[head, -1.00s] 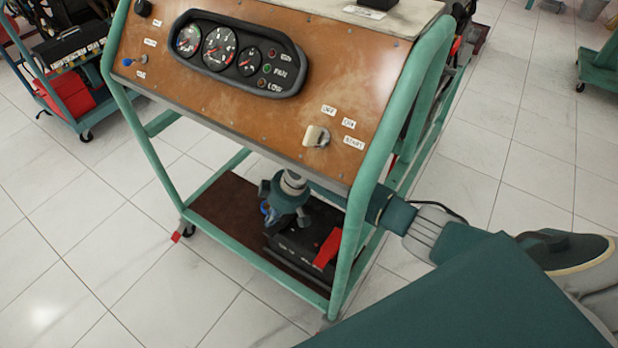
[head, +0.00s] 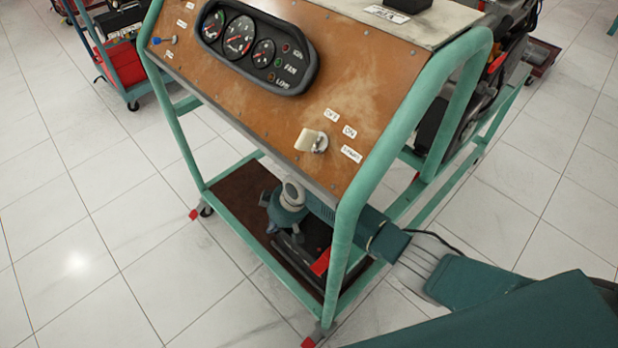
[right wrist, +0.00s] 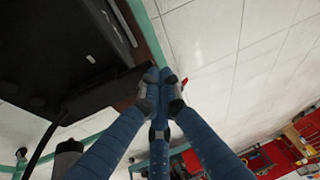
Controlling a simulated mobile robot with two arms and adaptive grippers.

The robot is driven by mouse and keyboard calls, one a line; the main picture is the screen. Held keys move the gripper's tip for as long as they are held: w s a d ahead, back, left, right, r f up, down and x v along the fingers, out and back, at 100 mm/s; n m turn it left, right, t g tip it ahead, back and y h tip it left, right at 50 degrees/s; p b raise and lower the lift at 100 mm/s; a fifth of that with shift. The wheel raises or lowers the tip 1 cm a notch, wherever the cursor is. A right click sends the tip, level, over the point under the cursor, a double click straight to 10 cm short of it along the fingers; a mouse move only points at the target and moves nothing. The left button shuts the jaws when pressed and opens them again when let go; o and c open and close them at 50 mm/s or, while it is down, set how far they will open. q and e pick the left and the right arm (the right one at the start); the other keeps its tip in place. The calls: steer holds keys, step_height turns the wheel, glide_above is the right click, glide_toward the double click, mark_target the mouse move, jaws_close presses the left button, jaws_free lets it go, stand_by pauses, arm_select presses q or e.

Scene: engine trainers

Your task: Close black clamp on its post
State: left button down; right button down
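My right arm comes in from the right in the head view and passes under the brown panel. My right gripper (head: 284,222) hangs over the lower shelf of the trainer, beside the dark battery (head: 296,252). In the right wrist view the blue fingers of my right gripper (right wrist: 161,88) converge and their grey tips are together. A dark bar-like piece (right wrist: 108,96), possibly the black clamp, lies against the left fingertip, with a black cable (right wrist: 42,146) near it. I cannot tell whether the tips pinch it. The post is not clearly visible. My left gripper is out of view.
The trainer's green tube frame (head: 347,240) and the brown instrument panel (head: 270,105) surround my right arm closely. A red piece (head: 321,262) sits at the battery's right. Another cart (head: 120,55) stands at the back left. The tiled floor at left is clear.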

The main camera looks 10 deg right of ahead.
steer(key=shift+s, duration=0.15)
steer(key=v, duration=1.2)
